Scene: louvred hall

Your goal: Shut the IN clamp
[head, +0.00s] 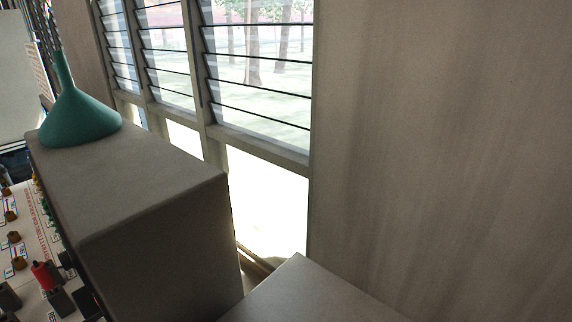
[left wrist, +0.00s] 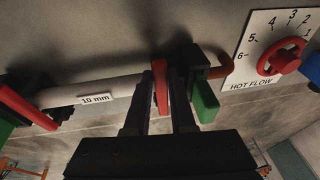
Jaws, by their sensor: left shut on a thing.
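My left gripper (left wrist: 160,98) shows in the left wrist view, its two dark fingers shut on a red lever (left wrist: 161,85). A green block (left wrist: 206,102) is just right of the fingers. A pale tube (left wrist: 110,89) with a "10 mm" tag (left wrist: 95,99) runs left from the fingers. A second red lever (left wrist: 26,108) slants beside the tube's left end. No "IN" label is readable, so I cannot tell from lettering which clamp is held. The fingers hide part of the held clamp. Neither gripper shows in the head view.
A "HOT FLOW" dial plate (left wrist: 270,45) with a red knob (left wrist: 280,62) is close right of the green block. In the head view a teal funnel (head: 80,117) stands on a grey box (head: 135,180), above a panel with coloured fittings at left. A bare wall (head: 440,140) fills the right.

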